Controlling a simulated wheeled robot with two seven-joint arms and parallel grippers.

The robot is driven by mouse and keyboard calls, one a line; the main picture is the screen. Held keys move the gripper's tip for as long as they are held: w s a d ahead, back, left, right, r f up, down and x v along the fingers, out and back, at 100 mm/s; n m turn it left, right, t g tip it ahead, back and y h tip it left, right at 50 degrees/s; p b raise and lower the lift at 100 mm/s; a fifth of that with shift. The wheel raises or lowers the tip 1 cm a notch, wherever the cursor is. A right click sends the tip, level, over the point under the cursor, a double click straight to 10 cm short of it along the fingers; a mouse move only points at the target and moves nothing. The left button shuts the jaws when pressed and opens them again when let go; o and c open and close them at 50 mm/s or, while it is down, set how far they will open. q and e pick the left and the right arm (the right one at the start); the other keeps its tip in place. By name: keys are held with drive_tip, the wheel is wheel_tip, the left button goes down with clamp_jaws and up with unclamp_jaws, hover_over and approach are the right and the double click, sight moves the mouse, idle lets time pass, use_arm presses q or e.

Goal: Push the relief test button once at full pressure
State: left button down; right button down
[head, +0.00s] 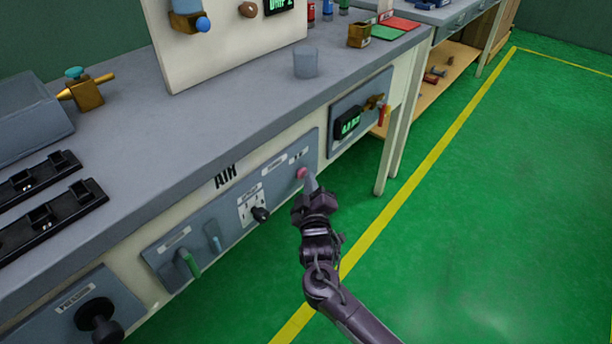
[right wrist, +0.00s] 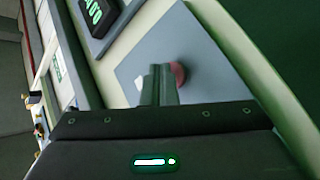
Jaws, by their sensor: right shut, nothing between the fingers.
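The relief test button is a small pink-red round button (head: 301,173) on the grey air panel (head: 230,222) on the front of the bench. In the right wrist view the button (right wrist: 178,74) shows just beyond my fingertips, partly hidden by them. My right gripper (head: 310,183) is shut and empty, with its tips very close to the button. I cannot tell whether the tips touch it or whether it is pressed in. My left gripper is out of view.
The same panel carries a black knob (head: 261,214) and a green lever (head: 189,263). A display panel (head: 348,123) with green digits is to the right. The bench top (head: 200,120) holds a clear cup (head: 306,63). The green floor (head: 480,200) on the right is clear.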

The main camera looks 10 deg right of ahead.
drive_tip(key=shift+s+d+p, duration=0.55)
drive_tip(key=shift+s+p, duration=0.2)
drive_tip(key=shift+p, duration=0.05)
drive_tip(key=s+d+p, duration=0.1)
drive_tip(key=s, duration=0.1)
drive_tip(key=s+d+p, duration=0.2)
idle(0.5)
